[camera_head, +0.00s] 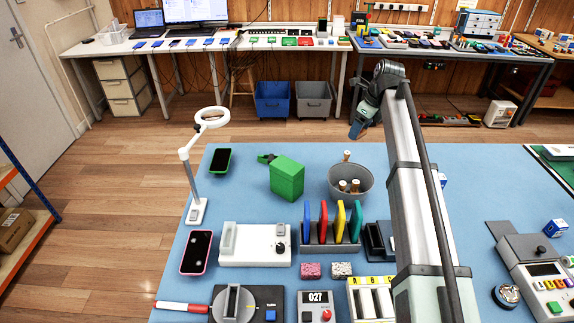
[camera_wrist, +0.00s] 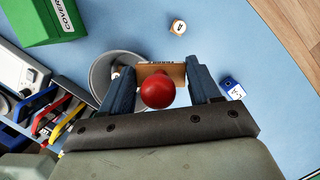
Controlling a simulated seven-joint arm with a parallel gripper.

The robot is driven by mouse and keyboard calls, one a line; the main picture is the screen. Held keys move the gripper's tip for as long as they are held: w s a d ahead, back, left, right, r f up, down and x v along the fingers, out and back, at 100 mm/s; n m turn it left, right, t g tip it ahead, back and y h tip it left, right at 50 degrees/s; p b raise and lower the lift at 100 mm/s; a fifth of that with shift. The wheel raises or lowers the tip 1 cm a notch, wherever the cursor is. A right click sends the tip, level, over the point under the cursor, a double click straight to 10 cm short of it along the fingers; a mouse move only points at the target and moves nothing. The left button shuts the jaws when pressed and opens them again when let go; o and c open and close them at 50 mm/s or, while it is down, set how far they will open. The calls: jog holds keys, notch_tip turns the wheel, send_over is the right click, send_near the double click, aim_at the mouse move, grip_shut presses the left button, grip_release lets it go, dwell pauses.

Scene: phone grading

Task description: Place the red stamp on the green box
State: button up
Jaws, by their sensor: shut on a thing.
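My gripper (camera_wrist: 162,80) is shut on the red stamp (camera_wrist: 158,91), which has a round red knob and a wooden block between the two blue fingers. In the head view, my gripper (camera_head: 356,130) is raised above the far part of the blue table, and the stamp cannot be made out there. The green box (camera_head: 287,179) stands on the table, left of my gripper and left of the grey bucket. The wrist view shows part of the green box (camera_wrist: 35,22) at the upper left, with a white label. The stamp is apart from the box.
A grey bucket (camera_head: 335,188) with wooden-handled pieces stands right of the green box. A rack (camera_head: 318,236) of coloured slabs stands in front. A blue cube (camera_wrist: 232,89) lies right in the wrist view.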

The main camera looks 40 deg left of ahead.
jog(key=s+a+r+n, duration=0.2)
jog(key=s+a+r, duration=0.1)
jog(key=s+a, duration=0.95)
jog(key=r, duration=0.2)
send_over(285, 164)
jog(key=shift+m, duration=0.3)
jog(key=shift+w+d+f, duration=0.1)
jog(key=shift+d+f, duration=0.1)
jog(key=shift+f, duration=2.35)
jog(key=shift+d+f, duration=0.15)
jog(key=shift+f, duration=2.35)
jog(key=shift+f, duration=0.15)
jog(key=o, duration=1.1)
jog(key=shift+c, duration=0.2)
jog(key=v, duration=1.2)
jog(key=shift+w, duration=0.2)
